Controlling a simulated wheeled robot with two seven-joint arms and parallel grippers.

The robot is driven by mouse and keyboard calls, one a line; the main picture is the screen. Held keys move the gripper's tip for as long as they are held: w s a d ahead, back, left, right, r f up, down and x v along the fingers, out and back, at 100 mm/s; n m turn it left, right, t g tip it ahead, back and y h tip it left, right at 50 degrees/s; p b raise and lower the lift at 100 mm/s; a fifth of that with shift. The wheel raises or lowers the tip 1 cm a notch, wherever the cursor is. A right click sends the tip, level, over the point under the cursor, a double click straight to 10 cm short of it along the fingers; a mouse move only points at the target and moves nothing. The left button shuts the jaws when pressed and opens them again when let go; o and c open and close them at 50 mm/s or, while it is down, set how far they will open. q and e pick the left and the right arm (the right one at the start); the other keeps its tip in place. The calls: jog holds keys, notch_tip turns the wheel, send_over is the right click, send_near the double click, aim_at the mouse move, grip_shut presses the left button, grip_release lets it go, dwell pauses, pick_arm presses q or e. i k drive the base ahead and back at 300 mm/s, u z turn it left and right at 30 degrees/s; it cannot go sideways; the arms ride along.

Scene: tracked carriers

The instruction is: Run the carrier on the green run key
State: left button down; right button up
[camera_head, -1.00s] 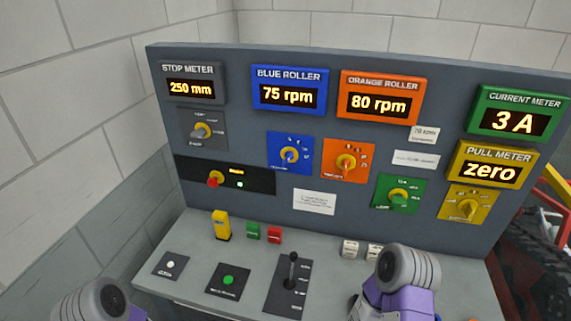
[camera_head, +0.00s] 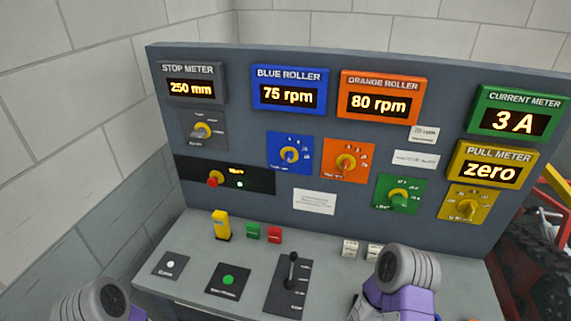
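A round green button (camera_head: 229,280) sits on a black plate on the sloping desk; the plate's lettering is too small to read. I cannot tell from the labels which green one is the run key. The stop meter (camera_head: 191,84) reads 250 mm, the blue roller meter (camera_head: 289,90) 75 rpm, the orange roller meter (camera_head: 379,97) 80 rpm, the current meter (camera_head: 515,115) 3 A and the pull meter (camera_head: 491,164) zero. Parts of both my arms show at the bottom edge; neither gripper's fingers show.
A black-knobbed lever (camera_head: 292,272) stands upright right of the green button, and a white button (camera_head: 170,265) lies left. A yellow block (camera_head: 221,225) stands at the desk's back. Coloured rotary knobs line the upright panel. A red lamp or knob (camera_head: 214,180) is on its black strip.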

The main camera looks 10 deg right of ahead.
aim_at(227, 280)
jog(key=z, duration=2.15)
jog(key=k, duration=0.85)
jog(key=u, duration=0.95)
jog(key=i, duration=0.5)
